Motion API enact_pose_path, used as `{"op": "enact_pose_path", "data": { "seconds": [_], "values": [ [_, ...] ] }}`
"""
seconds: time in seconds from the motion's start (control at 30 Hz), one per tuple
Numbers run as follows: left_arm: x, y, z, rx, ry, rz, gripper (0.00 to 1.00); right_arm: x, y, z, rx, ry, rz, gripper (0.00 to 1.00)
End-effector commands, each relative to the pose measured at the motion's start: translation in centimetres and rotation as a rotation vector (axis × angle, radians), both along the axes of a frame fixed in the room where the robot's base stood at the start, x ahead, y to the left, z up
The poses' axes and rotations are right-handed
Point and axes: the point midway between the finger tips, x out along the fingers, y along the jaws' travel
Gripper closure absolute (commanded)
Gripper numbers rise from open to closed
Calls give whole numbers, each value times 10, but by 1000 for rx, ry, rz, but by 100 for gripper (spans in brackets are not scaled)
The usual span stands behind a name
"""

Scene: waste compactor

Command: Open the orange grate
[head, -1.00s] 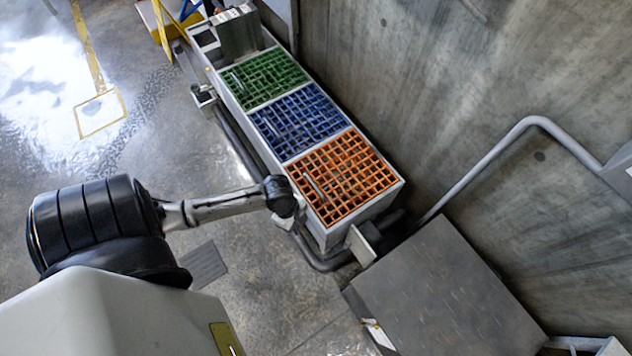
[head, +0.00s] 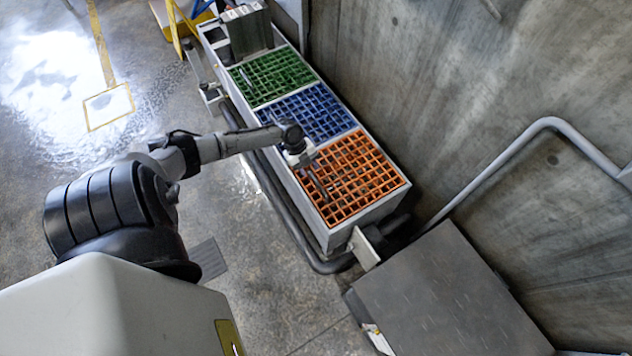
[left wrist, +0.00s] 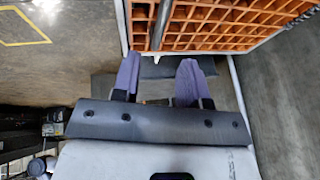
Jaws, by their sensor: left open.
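The orange grate (head: 358,180) lies flat and closed in the nearest bay of the grey compactor box. A thin grey bar handle (head: 319,186) shows near its left side. My left gripper (head: 308,164) is over the upper-left part of the grate, close to the handle's far end; whether they touch cannot be told. In the left wrist view, the two purple fingers of my left gripper (left wrist: 160,60) are apart with nothing between them. The orange grate (left wrist: 215,25) fills the top of that view, and the handle (left wrist: 161,24) lines up with the finger gap. My right gripper is not in view.
A blue grate (head: 308,111) and a green grate (head: 272,76) lie farther along the box. A concrete wall (head: 470,90) runs behind it, with a grey pipe (head: 480,180). A dark flat plate (head: 450,290) lies at the lower right.

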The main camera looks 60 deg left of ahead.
Motion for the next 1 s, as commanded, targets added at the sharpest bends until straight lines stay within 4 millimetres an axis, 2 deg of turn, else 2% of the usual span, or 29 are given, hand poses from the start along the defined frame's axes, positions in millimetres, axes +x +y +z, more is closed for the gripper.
{"op": "enact_pose_path", "data": {
  "seconds": [0.1,0.4,0.6,0.93,1.0],
  "values": [
    [5,-9,-23,-4,1,2,60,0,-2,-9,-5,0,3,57],
    [13,-23,-57,-1,1,2,60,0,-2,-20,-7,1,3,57],
    [15,-27,-66,0,1,0,60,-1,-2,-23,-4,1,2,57],
    [16,-28,-67,0,1,0,60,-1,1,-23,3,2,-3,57],
    [16,-28,-67,0,1,0,65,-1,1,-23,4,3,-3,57]
  ]
}}
